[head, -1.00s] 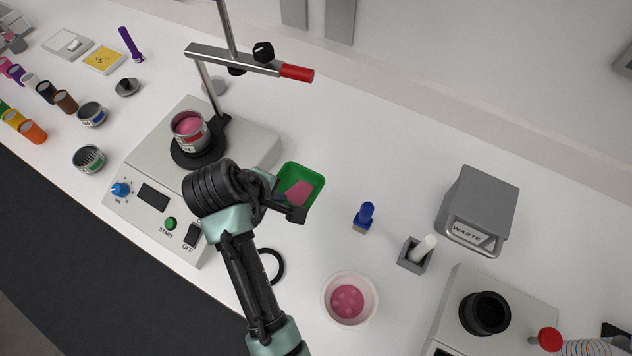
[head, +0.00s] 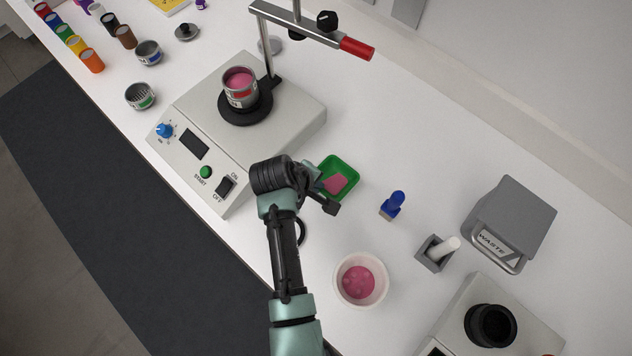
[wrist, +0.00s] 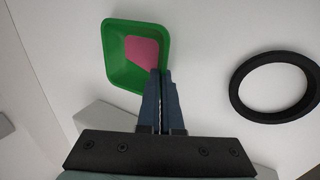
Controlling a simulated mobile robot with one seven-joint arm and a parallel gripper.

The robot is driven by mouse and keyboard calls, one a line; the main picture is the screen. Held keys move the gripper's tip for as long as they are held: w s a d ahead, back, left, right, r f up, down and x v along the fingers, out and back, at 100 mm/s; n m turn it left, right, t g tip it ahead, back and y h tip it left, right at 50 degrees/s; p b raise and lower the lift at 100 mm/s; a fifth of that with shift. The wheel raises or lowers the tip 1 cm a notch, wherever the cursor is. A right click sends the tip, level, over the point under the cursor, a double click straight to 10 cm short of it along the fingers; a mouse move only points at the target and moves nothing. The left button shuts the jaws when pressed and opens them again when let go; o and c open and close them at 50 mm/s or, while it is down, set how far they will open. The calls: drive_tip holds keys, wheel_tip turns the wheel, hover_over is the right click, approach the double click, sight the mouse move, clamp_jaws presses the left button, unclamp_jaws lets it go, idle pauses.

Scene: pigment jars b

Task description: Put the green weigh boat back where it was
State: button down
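The green weigh boat (head: 352,163) is a small square tray with pink powder (head: 335,183) in it. In the head view it is right of the stirrer plate. My gripper (head: 329,193) is at its near side. In the wrist view the boat (wrist: 112,62) is at upper left. My gripper's two dark fingers (wrist: 160,74) are almost together, with the boat's near right corner between their tips. I cannot tell whether the boat touches the bench or hangs just above it.
A black ring (wrist: 237,92) lies on the bench close to the right of my fingers. The stirrer plate (head: 300,112) carries a pink-filled jar (head: 240,90). A blue-topped item (head: 396,200), a white cup of pink powder (head: 340,290) and a grey waste bin (head: 515,215) stand to the right.

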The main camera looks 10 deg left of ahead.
drive_tip(key=shift+f, duration=0.15)
drive_tip(key=c, duration=1.1)
unclamp_jaws()
